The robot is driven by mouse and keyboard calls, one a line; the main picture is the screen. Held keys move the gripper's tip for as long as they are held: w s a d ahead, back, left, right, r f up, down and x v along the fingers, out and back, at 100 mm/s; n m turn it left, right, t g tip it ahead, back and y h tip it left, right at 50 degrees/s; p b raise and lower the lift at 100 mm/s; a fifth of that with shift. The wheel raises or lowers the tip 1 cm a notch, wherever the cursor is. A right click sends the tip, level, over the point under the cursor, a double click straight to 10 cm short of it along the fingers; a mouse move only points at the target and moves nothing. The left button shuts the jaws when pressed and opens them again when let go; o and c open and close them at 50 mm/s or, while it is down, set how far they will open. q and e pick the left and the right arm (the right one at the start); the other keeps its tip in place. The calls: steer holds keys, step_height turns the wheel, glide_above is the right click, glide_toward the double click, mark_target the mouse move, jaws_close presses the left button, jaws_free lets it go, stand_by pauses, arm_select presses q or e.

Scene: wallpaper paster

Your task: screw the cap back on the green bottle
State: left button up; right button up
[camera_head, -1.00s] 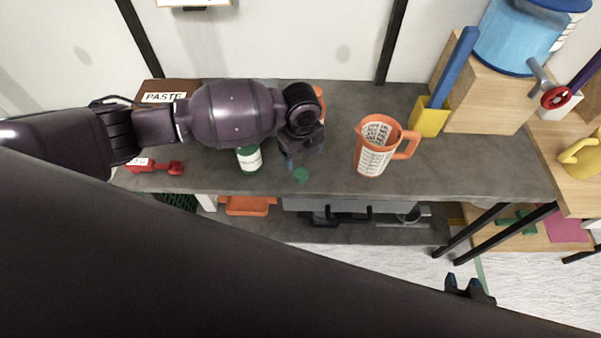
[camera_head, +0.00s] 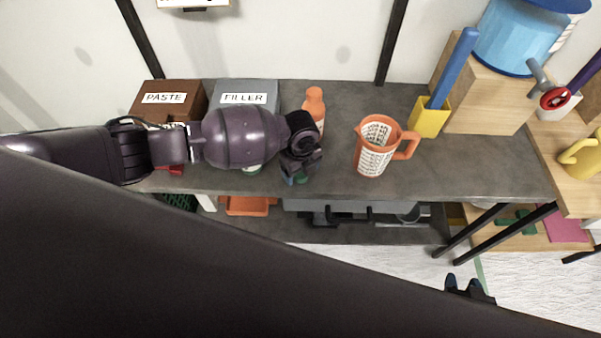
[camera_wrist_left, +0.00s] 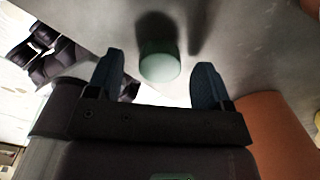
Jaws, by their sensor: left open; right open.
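The green cap (camera_wrist_left: 160,66) lies on the grey worktop. In the left wrist view it sits between and just beyond the two open fingers of my left gripper (camera_wrist_left: 158,84), with nothing held. In the head view my left gripper (camera_head: 297,176) is over the cap (camera_head: 302,179), which is mostly hidden under it. The green bottle (camera_head: 253,169) stands to the left of the gripper, largely covered by my left arm. My right gripper (camera_head: 470,286) is open and empty, low at the right, away from the worktop.
An orange measuring jug (camera_head: 374,150) stands to the right of my left gripper. An orange bottle (camera_head: 315,107) stands behind it. Boxes marked PASTE (camera_head: 165,99) and FILLER (camera_head: 246,97) are at the back left. A yellow holder (camera_head: 428,118) is further right.

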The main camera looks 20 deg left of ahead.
arm_select(q)
steer(key=shift+f, duration=0.3)
steer(key=c, duration=1)
step_height(320, 180, up, 20)
stand_by(0.5)
